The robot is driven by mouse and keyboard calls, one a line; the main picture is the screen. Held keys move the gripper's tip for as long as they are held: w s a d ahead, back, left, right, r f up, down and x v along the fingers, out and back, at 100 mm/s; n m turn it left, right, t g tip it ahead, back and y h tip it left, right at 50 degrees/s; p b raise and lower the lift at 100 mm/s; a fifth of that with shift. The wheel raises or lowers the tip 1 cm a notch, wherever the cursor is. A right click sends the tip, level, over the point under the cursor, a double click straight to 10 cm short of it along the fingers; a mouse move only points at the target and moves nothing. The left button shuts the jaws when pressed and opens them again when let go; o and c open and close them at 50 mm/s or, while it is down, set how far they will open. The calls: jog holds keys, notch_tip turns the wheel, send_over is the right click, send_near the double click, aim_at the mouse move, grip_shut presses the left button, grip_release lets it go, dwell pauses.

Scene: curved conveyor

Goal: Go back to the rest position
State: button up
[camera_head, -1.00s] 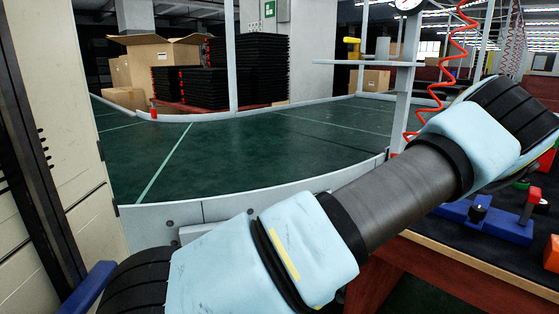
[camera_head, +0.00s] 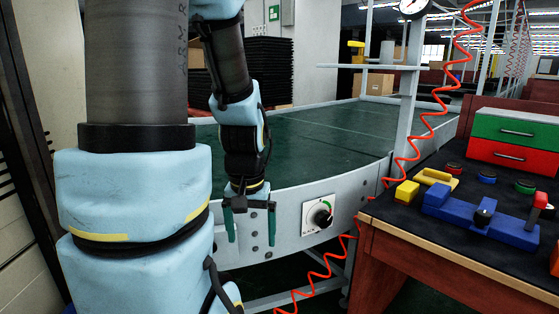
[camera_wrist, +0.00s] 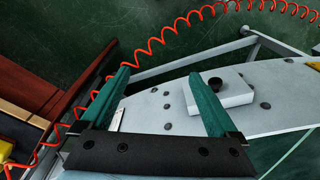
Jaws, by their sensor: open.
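My gripper (camera_head: 250,225) hangs pointing down in front of the curved conveyor's grey side wall (camera_head: 284,228) in the head view. Its two green fingers are spread wide apart with nothing between them. In the wrist view my gripper (camera_wrist: 160,92) is also open and empty. The white control box with a black knob (camera_wrist: 220,90) shows beyond the fingers there. In the head view that knob box (camera_head: 318,214) is to the right of my gripper. My arm fills the left part of the head view and hides part of the conveyor.
A workbench (camera_head: 428,246) at right carries a blue fixture (camera_head: 475,213), a yellow block (camera_head: 406,192) and a green-and-red drawer unit (camera_head: 513,142). A red coiled hose (camera_head: 412,158) hangs between bench and conveyor. The visible green belt (camera_head: 330,138) is bare.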

notch_tip(320, 180, up, 16)
jog(key=p, duration=1.4)
jog(key=shift+s+a+f+p, duration=0.15)
jog(key=shift+a+p, duration=0.2)
jog(key=shift+o, duration=0.4)
jog(key=shift+c, duration=0.2)
